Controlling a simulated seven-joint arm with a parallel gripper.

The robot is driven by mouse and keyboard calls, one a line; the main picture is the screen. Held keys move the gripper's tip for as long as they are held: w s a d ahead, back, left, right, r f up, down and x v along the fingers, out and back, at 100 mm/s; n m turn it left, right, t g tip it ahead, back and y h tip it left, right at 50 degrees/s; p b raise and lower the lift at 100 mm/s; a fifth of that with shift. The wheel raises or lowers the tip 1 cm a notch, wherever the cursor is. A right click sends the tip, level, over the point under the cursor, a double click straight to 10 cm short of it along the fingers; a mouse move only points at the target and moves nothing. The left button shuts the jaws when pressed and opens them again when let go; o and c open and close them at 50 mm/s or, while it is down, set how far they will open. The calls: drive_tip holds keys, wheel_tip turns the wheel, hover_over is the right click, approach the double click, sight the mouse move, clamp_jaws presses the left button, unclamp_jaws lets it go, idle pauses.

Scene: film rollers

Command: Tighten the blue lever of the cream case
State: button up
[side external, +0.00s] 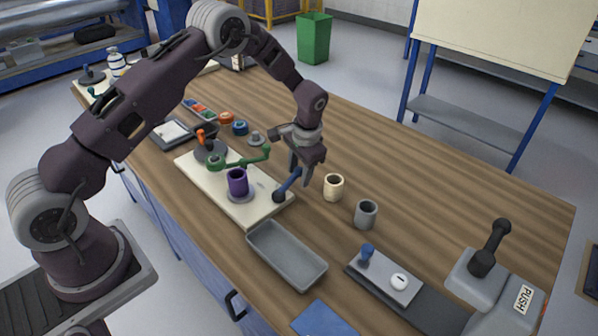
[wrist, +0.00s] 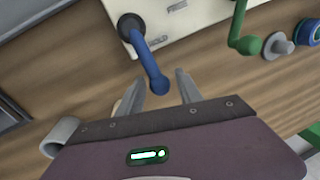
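The cream case (side external: 262,210) is a long flat box on the wooden table. Its blue lever (side external: 287,186) pivots at the near right end and sticks out past the case edge; the wrist view shows it too (wrist: 147,58). The word HOLD is printed beside the pivot, with another, blurred label farther off. My gripper (side external: 299,177) is at the lever's free end. In the wrist view my gripper (wrist: 160,85) has its two fingers apart, with the lever's knobbed end appearing between the tips. I cannot tell whether either finger touches it.
On the case stand a purple cup (side external: 237,182) and a green lever (side external: 245,159). A cream cup (side external: 334,187) and a grey cup (side external: 365,214) stand to the right. A grey tray (side external: 287,255) lies in front. The table behind my gripper is mostly clear.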

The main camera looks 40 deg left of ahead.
drive_tip(key=r, duration=0.3)
drive_tip(key=d+r, duration=0.1)
drive_tip(key=r, duration=0.3)
drive_tip(key=shift+s+d, duration=0.15)
drive_tip(key=s+d+r+n+t+h, duration=0.1)
drive_tip(key=s+r, duration=0.6)
drive_tip(key=r, duration=0.3)
drive_tip(key=s+d+r+t, duration=0.2)
drive_tip(key=s+r, duration=0.5)
drive_tip(key=r, duration=0.4)
drive_tip(key=s+d+r+t+h, duration=0.1)
drive_tip(key=s+d+t, duration=0.1)
drive_tip(key=s, duration=1.7)
drive_tip(key=shift+s+d+r+n, duration=0.15)
drive_tip(key=shift+s+d+n, duration=0.15)
drive_tip(key=shift+s+n, duration=0.1)
